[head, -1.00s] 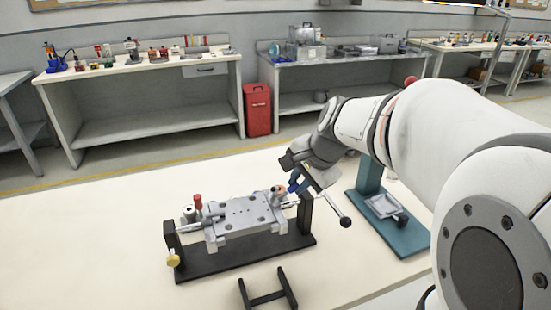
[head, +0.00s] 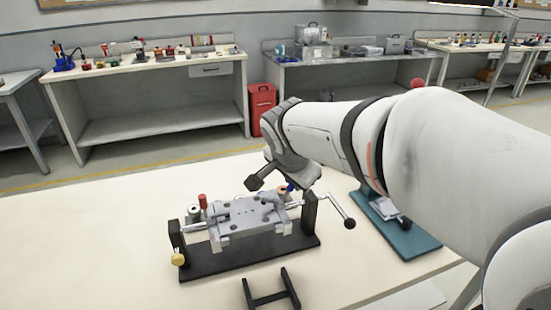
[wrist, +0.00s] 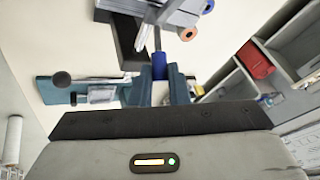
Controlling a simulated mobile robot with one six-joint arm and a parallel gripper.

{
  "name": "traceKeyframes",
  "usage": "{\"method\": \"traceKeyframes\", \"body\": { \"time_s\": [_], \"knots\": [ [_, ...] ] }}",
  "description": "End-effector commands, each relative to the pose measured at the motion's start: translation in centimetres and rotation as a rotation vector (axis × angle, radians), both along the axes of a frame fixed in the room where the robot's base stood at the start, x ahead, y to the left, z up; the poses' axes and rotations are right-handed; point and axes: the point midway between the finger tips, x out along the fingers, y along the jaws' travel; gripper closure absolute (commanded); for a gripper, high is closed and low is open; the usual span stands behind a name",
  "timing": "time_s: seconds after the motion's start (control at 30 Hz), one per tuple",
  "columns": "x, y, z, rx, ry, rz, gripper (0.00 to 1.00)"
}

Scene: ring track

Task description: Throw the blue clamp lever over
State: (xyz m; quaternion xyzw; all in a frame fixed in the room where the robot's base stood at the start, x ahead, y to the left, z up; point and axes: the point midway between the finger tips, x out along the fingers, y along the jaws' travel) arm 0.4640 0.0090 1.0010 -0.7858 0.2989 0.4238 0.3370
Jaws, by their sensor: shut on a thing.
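The blue clamp lever (wrist: 159,66) is between the two teal fingers of my gripper (wrist: 160,80) in the wrist view, which are shut on it. In the head view only a small blue bit of the lever (head: 291,187) shows, beside the right end of the grey fixture plate. My gripper (head: 284,185) comes down there from the upper right, and its fingertips are largely hidden. The grey fixture plate (head: 240,217) sits between two black uprights on a black base (head: 255,258).
A crank with a black knob (head: 349,223) sticks out right of the fixture. A teal stand (head: 405,236) is farther right, under my arm. A black cradle (head: 270,298) stands in front. The table's left side is clear.

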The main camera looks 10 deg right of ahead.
Motion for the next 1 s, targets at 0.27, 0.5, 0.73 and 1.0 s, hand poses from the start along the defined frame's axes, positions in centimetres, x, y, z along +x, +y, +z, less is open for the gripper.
{"method": "traceKeyframes", "body": {
  "time_s": [0.27, 0.5, 0.73, 1.0],
  "knots": [
    [-0.2, 1.8, -0.8, -0.234, -0.038, 0.005, 1.00],
    [-0.3, 2.8, -0.5, -0.397, -0.058, 0.002, 1.00],
    [-0.4, 3.3, -0.3, -0.489, -0.067, 0.002, 1.00],
    [-0.5, 3.4, 0.0, -0.527, -0.071, 0.001, 1.00]
  ]
}}
